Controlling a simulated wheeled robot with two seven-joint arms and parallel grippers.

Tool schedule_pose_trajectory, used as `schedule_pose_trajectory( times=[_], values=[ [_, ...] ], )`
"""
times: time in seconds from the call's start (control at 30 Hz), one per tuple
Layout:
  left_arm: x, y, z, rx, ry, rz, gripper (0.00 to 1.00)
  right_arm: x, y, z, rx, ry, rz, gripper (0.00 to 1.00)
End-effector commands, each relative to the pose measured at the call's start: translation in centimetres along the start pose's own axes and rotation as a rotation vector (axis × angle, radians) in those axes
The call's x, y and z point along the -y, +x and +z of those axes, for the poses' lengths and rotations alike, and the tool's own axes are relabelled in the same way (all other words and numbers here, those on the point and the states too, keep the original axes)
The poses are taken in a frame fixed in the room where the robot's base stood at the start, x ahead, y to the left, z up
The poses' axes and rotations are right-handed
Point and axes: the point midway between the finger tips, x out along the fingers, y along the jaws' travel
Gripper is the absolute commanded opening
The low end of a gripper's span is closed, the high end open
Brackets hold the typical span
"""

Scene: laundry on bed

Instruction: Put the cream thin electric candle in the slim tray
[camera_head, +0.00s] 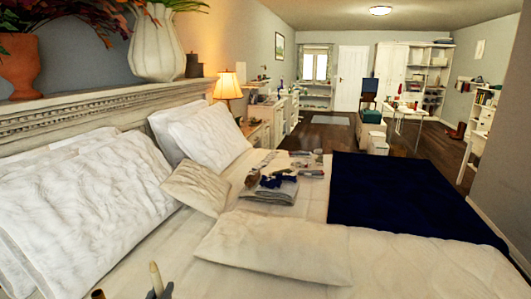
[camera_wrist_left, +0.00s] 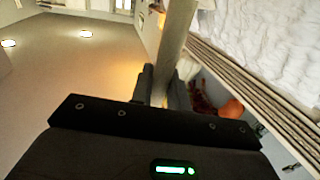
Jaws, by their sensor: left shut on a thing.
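The cream thin electric candle (camera_head: 155,276) stands nearly upright at the bottom edge of the head view, held in my left gripper (camera_head: 159,292). In the left wrist view the candle (camera_wrist_left: 176,40) is a long pale stick running up from between the two dark fingers of my left gripper (camera_wrist_left: 161,88), which are shut on it. Its lower end is hidden by the gripper. I cannot make out the slim tray for certain in either view. My right gripper is not in view.
The bed has white pillows (camera_head: 85,205), a small cushion (camera_head: 198,187), folded laundry (camera_head: 272,187) and a dark blue blanket (camera_head: 405,200). A ledge (camera_head: 100,113) behind it bears a white vase (camera_head: 157,45) and a terracotta pot (camera_head: 20,65). A small brown thing (camera_head: 97,294) shows at the bottom edge.

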Motion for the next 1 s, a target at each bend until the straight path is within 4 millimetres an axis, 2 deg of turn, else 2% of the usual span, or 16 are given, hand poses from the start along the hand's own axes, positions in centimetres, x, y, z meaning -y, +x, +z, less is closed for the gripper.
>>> schedule_pose_trajectory(
  times=[0.13, 0.43, 0.57, 0.67, 1.0],
  values=[
    [-0.7, -0.6, 0.2, 0.0, 0.0, 0.012, 0.0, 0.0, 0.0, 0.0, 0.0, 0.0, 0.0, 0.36],
    [-0.8, -0.6, 0.1, -0.001, 0.001, 0.017, 0.0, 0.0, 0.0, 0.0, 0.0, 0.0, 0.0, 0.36],
    [-1.8, -0.8, -0.3, -0.006, 0.005, 0.067, 0.0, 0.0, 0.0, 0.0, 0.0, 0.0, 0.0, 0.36],
    [-3.6, -1.1, -0.9, -0.004, 0.01, 0.153, 0.0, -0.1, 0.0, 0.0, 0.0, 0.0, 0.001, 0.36],
    [-11.7, -2.6, -3.4, -0.006, 0.014, 0.527, 0.0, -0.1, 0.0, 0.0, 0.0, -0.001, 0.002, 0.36]
  ],
)
